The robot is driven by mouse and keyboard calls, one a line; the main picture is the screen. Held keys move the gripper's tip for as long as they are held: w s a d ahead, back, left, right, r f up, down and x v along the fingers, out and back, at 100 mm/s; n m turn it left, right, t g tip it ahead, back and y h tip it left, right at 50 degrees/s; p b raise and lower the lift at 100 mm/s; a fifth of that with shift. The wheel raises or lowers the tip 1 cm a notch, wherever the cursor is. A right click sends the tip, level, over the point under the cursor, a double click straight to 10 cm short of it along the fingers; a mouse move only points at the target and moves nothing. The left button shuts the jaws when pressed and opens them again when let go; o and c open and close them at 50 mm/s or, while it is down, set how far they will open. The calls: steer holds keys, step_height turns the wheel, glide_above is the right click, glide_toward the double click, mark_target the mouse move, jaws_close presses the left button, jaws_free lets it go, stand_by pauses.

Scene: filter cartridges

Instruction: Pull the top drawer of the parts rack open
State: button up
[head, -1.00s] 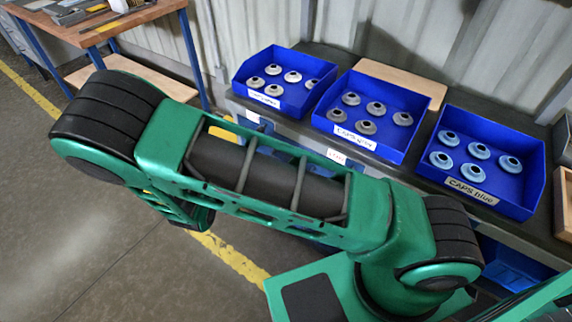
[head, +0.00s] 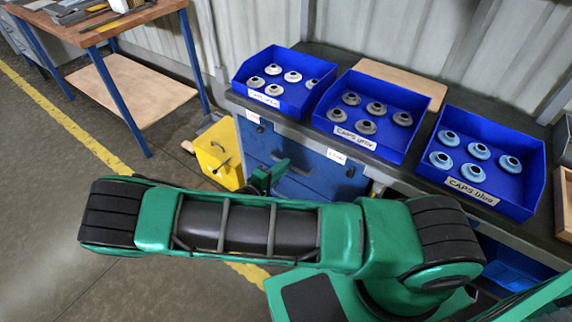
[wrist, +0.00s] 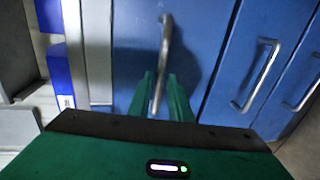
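The parts rack (head: 345,182) is a blue drawer unit under the bench top, and its drawers look shut. In the wrist view the top drawer (wrist: 206,50) fills the middle, with its silver bar handle (wrist: 166,40) running up the picture. My gripper (wrist: 160,88) is at this handle, with one green finger on each side of the bar and space between the fingers. Contact with the bar cannot be told. In the head view my gripper (head: 268,178) shows small in front of the rack, partly hidden behind my arm.
A lower drawer's handle (wrist: 256,76) is at the right in the wrist view. Three blue bins of caps (head: 325,92) (head: 420,142) (head: 530,190) stand on the bench. A yellow bin (head: 218,153) stands on the floor left of the rack. A wooden table (head: 95,32) is back left. Floor at left is clear.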

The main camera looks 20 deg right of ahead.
steer(key=shift+x, duration=1.45)
jaws_close()
